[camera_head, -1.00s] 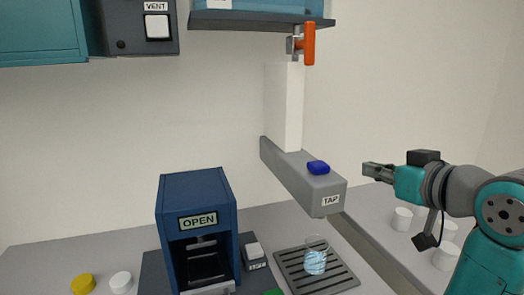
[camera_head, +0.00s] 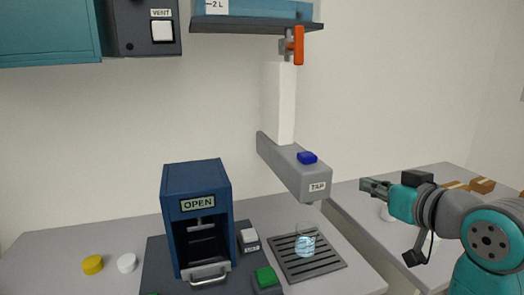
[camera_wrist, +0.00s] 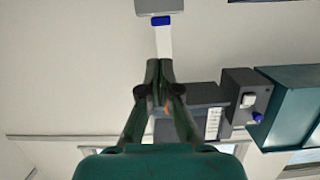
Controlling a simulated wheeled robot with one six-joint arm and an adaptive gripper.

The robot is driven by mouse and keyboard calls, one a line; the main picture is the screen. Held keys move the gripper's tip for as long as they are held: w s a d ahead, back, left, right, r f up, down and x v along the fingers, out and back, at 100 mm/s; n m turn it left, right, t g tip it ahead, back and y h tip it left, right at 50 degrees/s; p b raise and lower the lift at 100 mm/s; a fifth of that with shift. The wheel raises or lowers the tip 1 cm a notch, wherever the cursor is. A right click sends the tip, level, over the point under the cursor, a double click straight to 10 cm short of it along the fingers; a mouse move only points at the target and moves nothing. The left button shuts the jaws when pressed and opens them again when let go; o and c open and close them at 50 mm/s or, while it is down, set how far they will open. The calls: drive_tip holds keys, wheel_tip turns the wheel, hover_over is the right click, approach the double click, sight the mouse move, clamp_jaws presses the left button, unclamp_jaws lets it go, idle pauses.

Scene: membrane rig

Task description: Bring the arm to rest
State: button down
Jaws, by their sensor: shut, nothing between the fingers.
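My gripper (camera_head: 363,185) is at the right of the head view, held level in the air and pointing left. It is to the right of the grey tap arm (camera_head: 300,172) and apart from it. In the wrist view the two dark fingers of my gripper (camera_wrist: 160,66) come together at the tips, with nothing held between them. My teal and grey arm is folded at the right edge of the head view.
A blue press (camera_head: 195,215) labelled OPEN stands on the bench. A glass beaker (camera_head: 306,243) with bluish liquid stands on the drip tray (camera_head: 325,268) below the tap. An orange valve handle (camera_head: 299,45) hangs above. Brown boxes (camera_head: 481,185) lie on the right bench.

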drive_tip(key=s+a+f+m+h, duration=0.15)
drive_tip(key=s+f, duration=0.25)
drive_tip(key=f, duration=0.7)
drive_tip(key=s+d+f+m+h, duration=0.15)
drive_tip(key=s+f, duration=0.25)
drive_tip(key=f, duration=0.7)
drive_tip(key=s+a+f+m, duration=0.2)
drive_tip(key=s+f, duration=0.2)
drive_tip(key=f, duration=0.7)
drive_tip(key=s+f+h, duration=0.1)
drive_tip(key=s+f, duration=0.3)
drive_tip(key=s, duration=0.4)
drive_tip(key=s+f+h, duration=0.1)
drive_tip(key=s+f, duration=0.3)
drive_tip(key=s, duration=0.4)
drive_tip(key=s+r+n, duration=0.1)
drive_tip(key=s+n, duration=0.1)
drive_tip(key=s, duration=1.5)
drive_tip(key=shift+s+a+r, duration=0.35)
drive_tip(key=shift+r, duration=0.05)
